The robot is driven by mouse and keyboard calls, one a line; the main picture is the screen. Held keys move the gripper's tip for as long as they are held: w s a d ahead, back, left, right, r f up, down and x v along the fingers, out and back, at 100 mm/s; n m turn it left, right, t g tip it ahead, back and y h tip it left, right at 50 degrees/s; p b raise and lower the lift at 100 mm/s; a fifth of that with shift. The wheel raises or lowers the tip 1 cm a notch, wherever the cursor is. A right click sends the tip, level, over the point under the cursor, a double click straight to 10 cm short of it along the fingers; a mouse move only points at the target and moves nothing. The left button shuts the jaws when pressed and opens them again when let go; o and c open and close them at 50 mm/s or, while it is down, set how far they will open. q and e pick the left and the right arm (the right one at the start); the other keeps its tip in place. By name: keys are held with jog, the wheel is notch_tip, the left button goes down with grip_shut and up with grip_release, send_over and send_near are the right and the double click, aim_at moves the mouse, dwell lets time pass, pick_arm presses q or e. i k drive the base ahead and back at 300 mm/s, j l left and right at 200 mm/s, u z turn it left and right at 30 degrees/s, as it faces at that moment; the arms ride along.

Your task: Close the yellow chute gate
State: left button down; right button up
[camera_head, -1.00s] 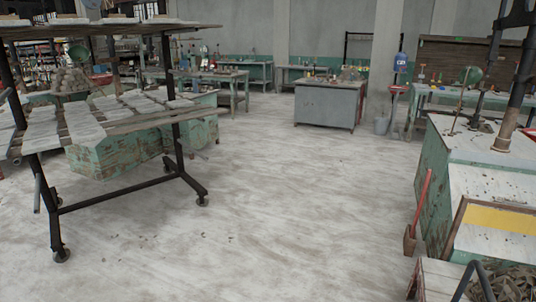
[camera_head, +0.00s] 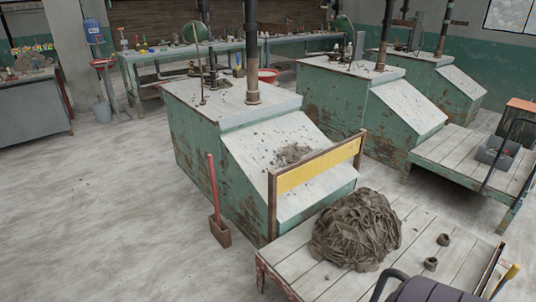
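The yellow gate (camera_head: 318,166) is a long flat panel in a brown frame across the lower end of a pale sloping chute (camera_head: 262,139). The panel sits high between the frame's two posts, and pale chute surface shows beneath it. Grey clay trimmings (camera_head: 292,154) lie on the slope behind the gate. A large heap of clay strips (camera_head: 355,230) rests on a low slatted table (camera_head: 292,254) in front of it. Neither of my grippers shows in the head view.
A red-handled shovel (camera_head: 214,190) stands at the chute cabinet's (camera_head: 196,150) left side. Similar green cabinets (camera_head: 335,95) stand behind on the right. Open floor (camera_head: 90,210) lies to the left.

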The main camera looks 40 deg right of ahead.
aim_at(290, 179)
jog(key=i+z, duration=0.35)
jog(key=i+j+z, duration=0.15)
jog(key=i+z, duration=0.25)
jog(key=i, duration=0.15)
jog(key=i+j+z, duration=0.7)
jog(key=i+l, duration=0.05)
jog(key=i, duration=0.05)
